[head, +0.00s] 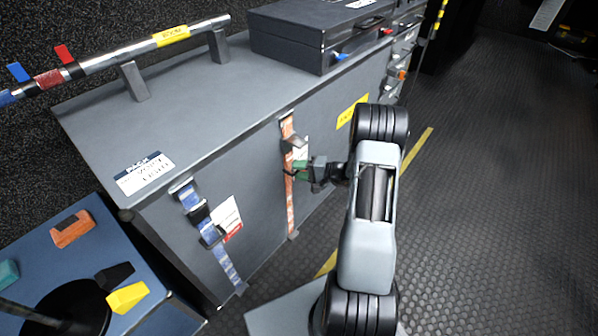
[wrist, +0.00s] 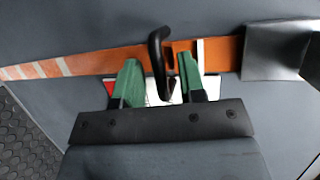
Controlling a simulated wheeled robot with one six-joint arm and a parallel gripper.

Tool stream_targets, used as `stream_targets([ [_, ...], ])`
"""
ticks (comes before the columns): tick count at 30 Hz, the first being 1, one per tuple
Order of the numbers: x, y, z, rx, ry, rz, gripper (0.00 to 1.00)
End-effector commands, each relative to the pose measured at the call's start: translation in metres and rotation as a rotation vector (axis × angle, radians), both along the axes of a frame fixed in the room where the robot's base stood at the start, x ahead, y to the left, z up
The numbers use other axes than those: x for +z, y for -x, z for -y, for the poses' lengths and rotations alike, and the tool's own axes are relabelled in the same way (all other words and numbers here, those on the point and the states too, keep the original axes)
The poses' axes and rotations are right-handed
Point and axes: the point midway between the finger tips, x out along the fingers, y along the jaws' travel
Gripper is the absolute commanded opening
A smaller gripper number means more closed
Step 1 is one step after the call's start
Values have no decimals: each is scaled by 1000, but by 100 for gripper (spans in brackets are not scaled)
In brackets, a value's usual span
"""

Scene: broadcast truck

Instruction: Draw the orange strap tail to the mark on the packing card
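The orange strap (head: 290,190) hangs down the front of the grey case, below a metal buckle (head: 294,143). In the wrist view the strap (wrist: 80,62) runs across the picture, with white stripes at its left end and one white line near the buckle (wrist: 275,50). A black loop (wrist: 157,50) stands out from the strap. My gripper (wrist: 158,68) has green fingers, one on each side of the loop, with gaps visible; it is open. In the head view my gripper (head: 302,168) is at the strap. The white and red packing card (wrist: 150,92) is mostly hidden behind my gripper.
A blue strap (head: 222,255) with its own card (head: 228,218) is to the left on the same case (head: 215,135). A dark box (head: 290,35) and a metal rail (head: 150,45) are on top. A blue case (head: 65,245) stands at lower left. Floor at right is clear.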

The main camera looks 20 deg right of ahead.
Motion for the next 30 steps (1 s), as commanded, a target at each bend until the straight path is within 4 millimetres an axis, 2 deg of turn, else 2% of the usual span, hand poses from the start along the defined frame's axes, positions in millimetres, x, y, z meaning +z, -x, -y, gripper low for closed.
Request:
stream_targets([
  [13, -1, -4, -5, 0, 0, 0, 36],
  [24, -1, -4, -5, 0, 0, 0, 1],
  [30, -1, -4, -5, 0, 0, 0, 0],
])
